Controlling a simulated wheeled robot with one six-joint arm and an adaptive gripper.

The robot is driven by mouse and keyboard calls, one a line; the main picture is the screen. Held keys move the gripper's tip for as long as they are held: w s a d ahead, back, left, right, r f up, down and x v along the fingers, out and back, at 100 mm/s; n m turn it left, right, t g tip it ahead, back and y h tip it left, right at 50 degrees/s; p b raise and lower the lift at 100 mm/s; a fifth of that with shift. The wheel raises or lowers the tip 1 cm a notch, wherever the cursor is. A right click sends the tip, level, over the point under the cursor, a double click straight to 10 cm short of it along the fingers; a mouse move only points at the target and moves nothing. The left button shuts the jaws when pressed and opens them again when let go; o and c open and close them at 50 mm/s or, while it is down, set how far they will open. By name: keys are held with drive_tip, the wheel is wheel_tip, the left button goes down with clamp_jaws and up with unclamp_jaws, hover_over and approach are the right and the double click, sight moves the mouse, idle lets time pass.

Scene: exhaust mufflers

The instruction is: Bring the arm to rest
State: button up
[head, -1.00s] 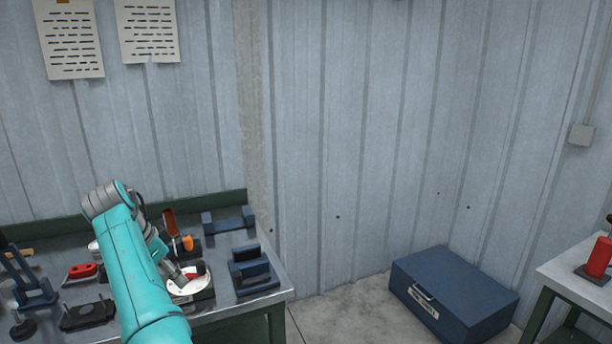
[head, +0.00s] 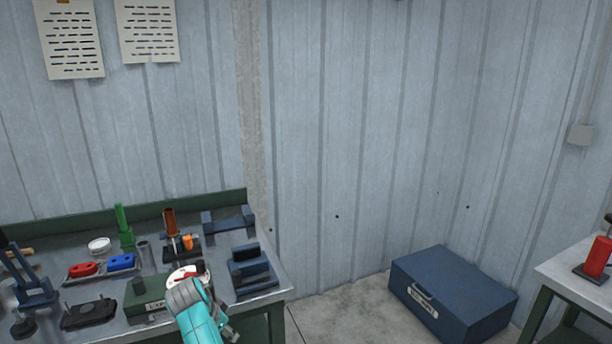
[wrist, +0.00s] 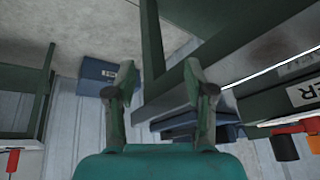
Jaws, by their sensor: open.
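My arm (head: 200,322) is teal with a grey joint and is folded low at the front edge of the workbench in the head view. My gripper (wrist: 160,84) shows in the wrist view with its two fingers wide apart and nothing between them. It points past the bench's green frame (wrist: 152,45), with floor and wall beyond. In the head view the arm partly covers a round white-and-red item (head: 182,272) on the bench.
The workbench (head: 283,284) holds a red and a blue piece on a tray (head: 103,267), a green bottle-like item (head: 124,226) and dark blue blocks (head: 250,270). A blue case (head: 455,290) lies on the floor. Another table (head: 570,275) stands at right. Floor between is clear.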

drive_tip(key=s+d+f+n+t+y, duration=0.1)
drive_tip(key=s+d+f, duration=0.3)
drive_tip(key=d+f, duration=0.45)
drive_tip(key=s+d+f+n+t+y, duration=0.1)
drive_tip(key=s+d+f, duration=0.4)
drive_tip(key=f, duration=0.7)
drive_tip(key=s+d+f+n+t, duration=0.1)
drive_tip(key=s+d+f, duration=0.2)
drive_tip(key=s+d, duration=0.45)
drive_tip(key=s+d+f+n+t, duration=0.1)
drive_tip(key=s+d+f, duration=0.3)
drive_tip(key=s+d, duration=0.35)
drive_tip(key=s+d+r+t, duration=0.1)
drive_tip(key=s+d+r, duration=0.2)
drive_tip(key=s, duration=0.3)
drive_tip(key=s+d+r+n+t+y, duration=0.1)
drive_tip(key=s+d+r, duration=0.1)
drive_tip(key=s, duration=0.5)
drive_tip(key=s+d+r+t, duration=0.1)
drive_tip(key=s+d+r, duration=0.2)
drive_tip(key=s, duration=0.3)
drive_tip(key=s+d+r+t, duration=0.1)
drive_tip(key=s+d+r, duration=0.1)
drive_tip(key=s+r, duration=0.6)
drive_tip(key=s+d+r+n+t+h, duration=0.1)
drive_tip(key=s+r, duration=0.6)
drive_tip(key=r, duration=0.7)
drive_tip(key=shift+s+d+r+t, duration=0.2)
drive_tip(key=shift+s+d+t, duration=0.2)
drive_tip(key=shift+d+t, duration=0.1)
